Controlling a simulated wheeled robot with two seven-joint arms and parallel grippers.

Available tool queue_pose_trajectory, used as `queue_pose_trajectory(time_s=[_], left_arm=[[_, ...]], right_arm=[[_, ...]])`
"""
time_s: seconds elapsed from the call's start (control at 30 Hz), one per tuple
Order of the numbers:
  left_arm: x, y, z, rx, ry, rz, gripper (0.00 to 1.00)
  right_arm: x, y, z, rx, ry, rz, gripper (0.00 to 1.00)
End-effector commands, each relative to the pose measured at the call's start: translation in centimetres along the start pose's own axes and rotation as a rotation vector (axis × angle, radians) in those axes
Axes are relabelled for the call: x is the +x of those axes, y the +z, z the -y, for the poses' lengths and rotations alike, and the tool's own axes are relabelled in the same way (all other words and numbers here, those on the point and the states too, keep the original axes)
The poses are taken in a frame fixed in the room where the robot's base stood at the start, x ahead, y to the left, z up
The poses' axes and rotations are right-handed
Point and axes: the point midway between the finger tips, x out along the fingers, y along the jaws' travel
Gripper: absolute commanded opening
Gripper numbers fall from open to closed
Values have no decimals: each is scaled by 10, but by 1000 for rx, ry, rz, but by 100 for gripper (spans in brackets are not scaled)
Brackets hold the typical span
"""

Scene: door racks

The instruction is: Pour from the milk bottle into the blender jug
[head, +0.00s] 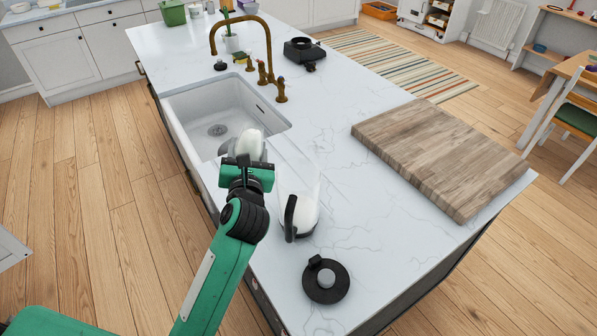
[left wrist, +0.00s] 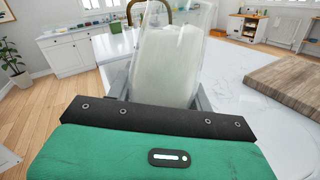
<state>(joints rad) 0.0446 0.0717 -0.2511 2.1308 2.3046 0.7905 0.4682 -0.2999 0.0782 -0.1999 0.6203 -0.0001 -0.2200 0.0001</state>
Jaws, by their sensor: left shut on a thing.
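The milk bottle (head: 250,144) is clear with whitish milk inside. My left gripper (head: 246,164) is shut on it, over the island's near edge beside the sink. In the left wrist view the bottle (left wrist: 167,65) stands between the fingers, leaning slightly, with its top cut off by the frame. The blender jug (head: 305,214), whitish with a black handle on its left side, stands on the counter to the right of my left gripper, apart from the bottle. The jug's inside is not clear to see. My right gripper is not in view.
A round black base (head: 326,281) with a grey centre sits on the counter in front of the jug. A wooden board (head: 440,155) lies to the right. The white sink (head: 215,112) and brass tap (head: 262,50) are behind. The counter between jug and board is clear.

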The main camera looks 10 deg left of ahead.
Motion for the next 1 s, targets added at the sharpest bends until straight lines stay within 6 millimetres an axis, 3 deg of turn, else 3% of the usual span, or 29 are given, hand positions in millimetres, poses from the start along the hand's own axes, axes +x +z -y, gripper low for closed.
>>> queue_pose_trajectory(time_s=[0.2, 1.0], left_arm=[[0, 3, 2, 103, 0, 16, 12], [-1, 1, 6, 189, 1, 28, 12]], right_arm=[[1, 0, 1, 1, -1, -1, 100], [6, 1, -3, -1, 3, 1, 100]])
